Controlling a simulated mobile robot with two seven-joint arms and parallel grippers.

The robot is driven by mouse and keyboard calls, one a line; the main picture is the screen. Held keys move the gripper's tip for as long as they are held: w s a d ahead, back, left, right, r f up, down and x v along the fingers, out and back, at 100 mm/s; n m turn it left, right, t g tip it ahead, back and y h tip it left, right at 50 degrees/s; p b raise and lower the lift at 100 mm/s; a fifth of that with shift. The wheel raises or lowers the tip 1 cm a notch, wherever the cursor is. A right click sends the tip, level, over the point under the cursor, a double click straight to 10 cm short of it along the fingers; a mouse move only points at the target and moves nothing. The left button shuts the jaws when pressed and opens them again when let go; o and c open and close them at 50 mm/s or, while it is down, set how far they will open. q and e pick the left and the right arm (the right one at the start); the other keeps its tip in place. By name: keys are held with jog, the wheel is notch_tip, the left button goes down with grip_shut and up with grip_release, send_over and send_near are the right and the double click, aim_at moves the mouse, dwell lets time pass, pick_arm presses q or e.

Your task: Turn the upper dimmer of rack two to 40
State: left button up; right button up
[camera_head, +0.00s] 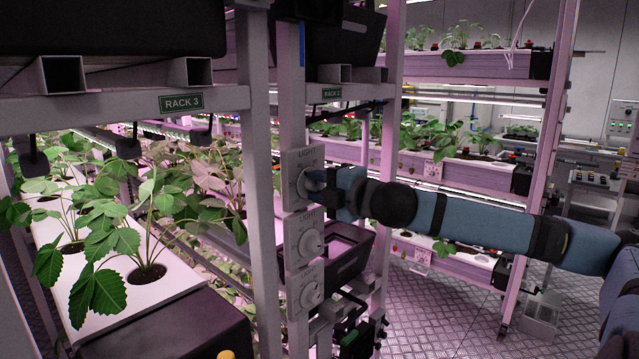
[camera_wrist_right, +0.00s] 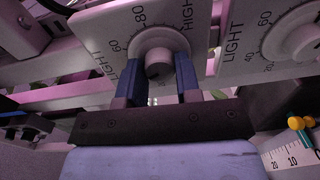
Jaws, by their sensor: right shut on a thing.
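The upper dimmer (camera_head: 291,165) is a pale plate marked LIGHT, at the top of several dimmers on the post by the RACK 2 sign (camera_head: 331,93). My right gripper (camera_head: 318,183) reaches it from the right, and its fingers partly cover the knob. In the right wrist view the blue fingers (camera_wrist_right: 159,75) stand on both sides of the round knob (camera_wrist_right: 158,52) and are shut on it. The scale there shows 60, 80 and HIGH. I cannot read the knob's setting. My left gripper is not in view.
Another dimmer (camera_head: 310,243) sits just below, with a third (camera_head: 309,294) under it. The RACK 3 sign (camera_head: 181,103) and strawberry plants (camera_head: 150,225) are at left. A dark crate (camera_head: 345,255) is right of the post. Open metal floor (camera_head: 450,310) lies at lower right.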

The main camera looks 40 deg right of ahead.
dwell(0.4)
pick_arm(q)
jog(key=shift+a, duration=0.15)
pick_arm(e)
jog(key=o, duration=0.9)
jog(key=shift+s, duration=0.1)
jog(key=shift+s+d+f, duration=0.1)
jog(key=shift+s, duration=1.1)
pick_arm(q)
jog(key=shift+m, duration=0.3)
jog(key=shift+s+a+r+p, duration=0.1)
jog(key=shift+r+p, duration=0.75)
jog(key=shift+p, duration=0.45)
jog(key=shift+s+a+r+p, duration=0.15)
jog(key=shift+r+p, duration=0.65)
jog(key=shift+p, duration=0.5)
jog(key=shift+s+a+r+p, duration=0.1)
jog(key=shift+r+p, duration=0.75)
jog(key=shift+p, duration=0.45)
pick_arm(e)
jog(key=shift+s+d+r, duration=0.1)
jog(key=shift+s+d, duration=0.05)
jog(key=shift+s, duration=1.75)
jog(key=shift+s+d+r, duration=0.1)
jog(key=shift+s+d, duration=0.1)
jog(key=shift+s, duration=1.65)
jog(key=shift+s+d+r, duration=0.1)
jog(key=shift+s+d, duration=0.05)
jog(key=shift+s, duration=1.75)
